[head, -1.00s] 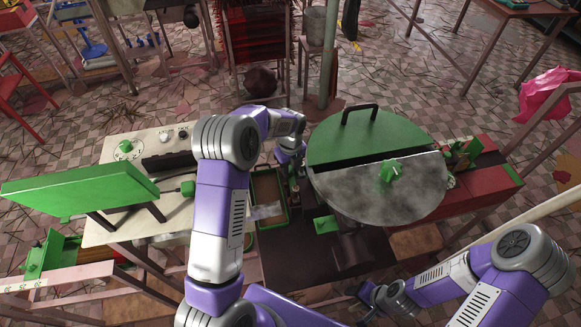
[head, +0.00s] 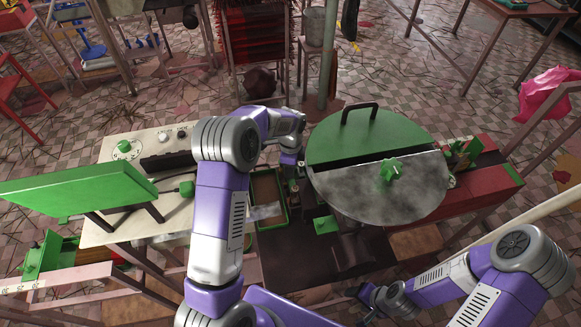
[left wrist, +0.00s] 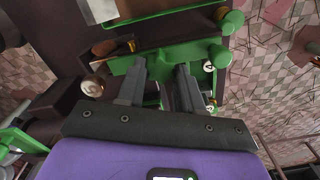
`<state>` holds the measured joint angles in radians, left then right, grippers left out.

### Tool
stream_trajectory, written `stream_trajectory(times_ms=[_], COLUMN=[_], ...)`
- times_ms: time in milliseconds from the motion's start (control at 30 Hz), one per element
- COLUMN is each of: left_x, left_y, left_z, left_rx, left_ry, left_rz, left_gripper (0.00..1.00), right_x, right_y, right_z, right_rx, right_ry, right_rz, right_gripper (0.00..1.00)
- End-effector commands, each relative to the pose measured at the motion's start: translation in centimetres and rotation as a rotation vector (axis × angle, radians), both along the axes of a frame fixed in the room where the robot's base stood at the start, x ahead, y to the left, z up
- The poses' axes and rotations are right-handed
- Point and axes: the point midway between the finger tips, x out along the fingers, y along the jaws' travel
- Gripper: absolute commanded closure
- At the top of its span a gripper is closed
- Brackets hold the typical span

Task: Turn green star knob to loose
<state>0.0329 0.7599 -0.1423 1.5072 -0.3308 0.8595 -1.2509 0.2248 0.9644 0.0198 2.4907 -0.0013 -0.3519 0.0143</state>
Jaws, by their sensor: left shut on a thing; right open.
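My left gripper (head: 294,180) reaches down between the green-rimmed tray and the round drum. In the left wrist view its fingers (left wrist: 160,75) are closed on a green part (left wrist: 127,64), which looks like a knob or handle; its full shape is partly hidden by the fingers. My right gripper (head: 371,297) is open and empty at the lower middle, above the floor.
The round lid (head: 365,138), green and grey with a dark handle, lies right of my left gripper. A green-rimmed tray (head: 283,218) is close on its left. A tilted green panel (head: 75,190) stands at the left, a red box (head: 487,185) at the right.

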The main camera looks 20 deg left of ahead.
Motion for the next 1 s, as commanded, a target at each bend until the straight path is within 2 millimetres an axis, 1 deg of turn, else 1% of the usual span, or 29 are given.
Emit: stream_trajectory(times_ms=[700,1000], left_x=[0.25,0.3], left_y=[0.14,0.24], left_z=[0.09,0.11], left_rx=[0.001,0.001], left_ry=[-0.002,-0.003], left_rz=[0.672,0.89], left_gripper=[0.95,0.95], right_x=[0.0,-0.01], right_y=[0.0,0.0], right_z=[-0.35,-0.36], right_rx=[0.0,0.0], right_ry=[0.0,0.0], right_rz=[0.0,0.0], right_gripper=[0.39,0.39])
